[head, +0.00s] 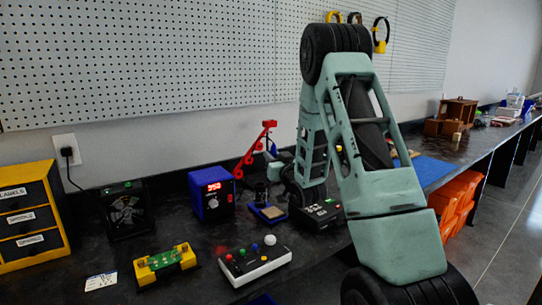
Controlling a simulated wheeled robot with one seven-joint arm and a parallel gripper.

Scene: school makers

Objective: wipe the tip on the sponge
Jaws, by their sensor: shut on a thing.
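My gripper (276,169) is small in the head view, pointing left above the bench, with my arm coming down behind it. It is shut on what looks like the soldering iron, whose blue handle (271,148) shows just above the jaws. The iron's tip cannot be made out against the dark bench and stand. The sponge (272,212) is a tan pad in a small blue tray, below and slightly left of my gripper. A dark holder (260,191) stands at the tray's back. I cannot tell whether the tip touches the sponge.
A blue station (211,194) with a red display stands left of the sponge. A red jointed stand (250,155) rises behind. A white button box (254,264), a green board in a yellow holder (165,263) and a black box (318,214) are nearby. Yellow drawers (30,214) stand far left.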

